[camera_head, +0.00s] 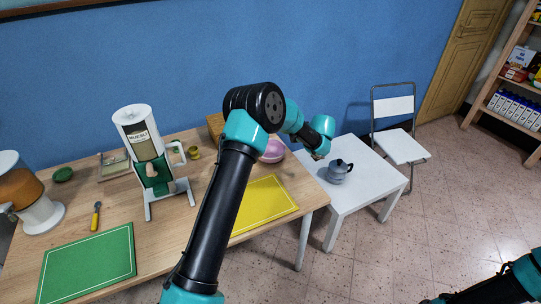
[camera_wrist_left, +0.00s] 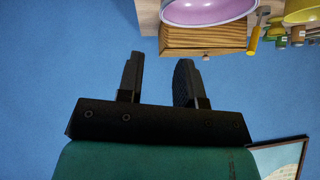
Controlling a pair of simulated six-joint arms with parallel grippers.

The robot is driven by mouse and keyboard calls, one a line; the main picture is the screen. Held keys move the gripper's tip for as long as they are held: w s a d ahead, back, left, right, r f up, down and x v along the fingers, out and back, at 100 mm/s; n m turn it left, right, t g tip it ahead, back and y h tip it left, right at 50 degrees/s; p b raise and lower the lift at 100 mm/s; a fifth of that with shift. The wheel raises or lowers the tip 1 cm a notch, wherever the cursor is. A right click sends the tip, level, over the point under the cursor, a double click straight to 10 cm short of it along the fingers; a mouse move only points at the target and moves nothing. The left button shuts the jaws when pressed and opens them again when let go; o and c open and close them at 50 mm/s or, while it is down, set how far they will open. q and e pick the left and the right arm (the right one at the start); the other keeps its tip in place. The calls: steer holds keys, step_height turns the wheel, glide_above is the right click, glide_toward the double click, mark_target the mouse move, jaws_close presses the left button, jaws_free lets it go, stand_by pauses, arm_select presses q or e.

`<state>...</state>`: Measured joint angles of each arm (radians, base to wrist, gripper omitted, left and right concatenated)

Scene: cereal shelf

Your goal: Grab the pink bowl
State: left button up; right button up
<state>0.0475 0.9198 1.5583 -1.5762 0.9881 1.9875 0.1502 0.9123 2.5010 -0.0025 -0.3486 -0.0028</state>
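The pink bowl (camera_head: 272,152) sits at the back right of the wooden table, partly hidden behind my left arm. In the left wrist view the pink bowl (camera_wrist_left: 210,12) shows at the top edge, cut off by the frame. My left gripper (camera_head: 318,155) hangs to the right of the bowl, near the table's right end, apart from it. In the left wrist view the two fingers of the left gripper (camera_wrist_left: 158,75) are spread with nothing between them. Only links of my right arm show at the bottom right; its gripper is out of view.
A wooden drawer box (camera_wrist_left: 205,40) is close to the bowl. A yellow mat (camera_head: 268,203) and green mat (camera_head: 88,264) lie on the table (camera_head: 170,232). A cereal dispenser (camera_head: 143,140) stands left. A white side table (camera_head: 350,197) holds a grey pot (camera_head: 338,172).

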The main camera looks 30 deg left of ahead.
arm_select(q)
glide_toward(276, 150)
steer(key=w+r, duration=0.2)
steer(key=w, duration=0.1)
steer(key=shift+s+f, duration=0.2)
steer(key=shift+s+f+x, duration=0.1)
steer(key=shift+s+x, duration=0.05)
steer(key=shift+x, duration=1.15)
steer(key=shift+s+f+x, duration=0.1)
steer(key=shift+s+x, duration=0.1)
steer(key=shift+x, duration=1.1)
steer(key=shift+c, duration=0.2)
jaws_close()
steer(key=shift+r, duration=0.1)
